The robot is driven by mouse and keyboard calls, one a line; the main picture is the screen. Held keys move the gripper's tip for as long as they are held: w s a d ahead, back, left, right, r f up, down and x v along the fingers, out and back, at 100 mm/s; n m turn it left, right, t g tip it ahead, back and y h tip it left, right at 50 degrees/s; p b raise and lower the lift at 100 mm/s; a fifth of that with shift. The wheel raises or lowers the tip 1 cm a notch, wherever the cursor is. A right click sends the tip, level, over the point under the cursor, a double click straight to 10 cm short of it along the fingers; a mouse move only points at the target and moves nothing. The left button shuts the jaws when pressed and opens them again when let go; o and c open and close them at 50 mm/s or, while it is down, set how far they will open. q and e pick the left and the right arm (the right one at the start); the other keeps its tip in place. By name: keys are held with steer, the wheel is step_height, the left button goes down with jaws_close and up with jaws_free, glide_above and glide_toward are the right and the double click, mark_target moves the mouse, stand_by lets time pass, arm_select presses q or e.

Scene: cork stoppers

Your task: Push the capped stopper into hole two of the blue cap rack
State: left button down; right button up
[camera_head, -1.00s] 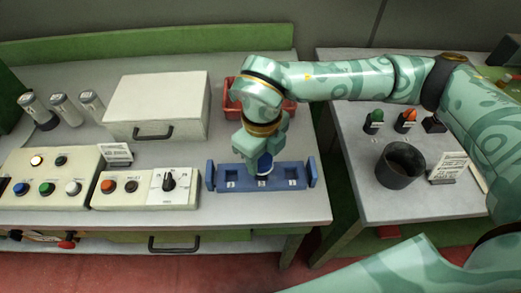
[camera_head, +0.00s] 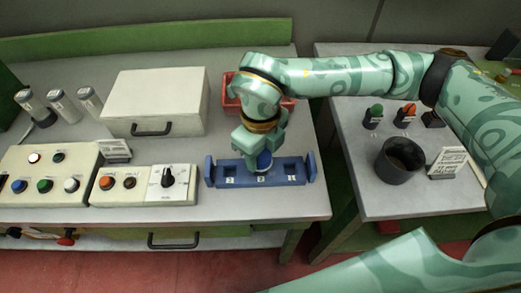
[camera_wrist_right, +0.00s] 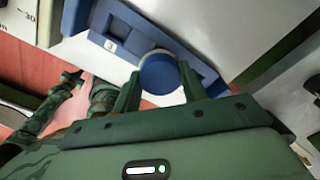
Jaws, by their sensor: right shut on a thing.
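The blue cap rack (camera_head: 213,181) lies along the front of the left table, with number labels on its front. My right gripper (camera_head: 262,154) points down over its middle hole. It is shut on the capped stopper, whose round blue cap (camera_head: 264,161) shows just below the fingers. In the right wrist view the cap (camera_wrist_right: 158,73) sits between the two fingers, against the rack (camera_wrist_right: 115,20). The stopper looks upright over or in the middle hole. Its lower part is hidden, so I cannot tell how deep it sits. My left gripper is not in view.
A button panel with a dial (camera_head: 150,190) stands left of the rack. A white drawer box (camera_head: 160,92) and a red bin (camera_head: 232,100) are behind. On the right table stand a dark cup (camera_head: 400,160) and several coloured stoppers (camera_head: 405,116).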

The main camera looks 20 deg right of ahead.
steer(key=shift+f+b, duration=0.5)
steer(key=shift+f, duration=0.65)
stand_by(0.9)
steer(key=o, duration=1.1)
step_height(320, 180, up, 16)
steer(key=p, duration=0.3)
steer(key=shift+r, duration=0.15)
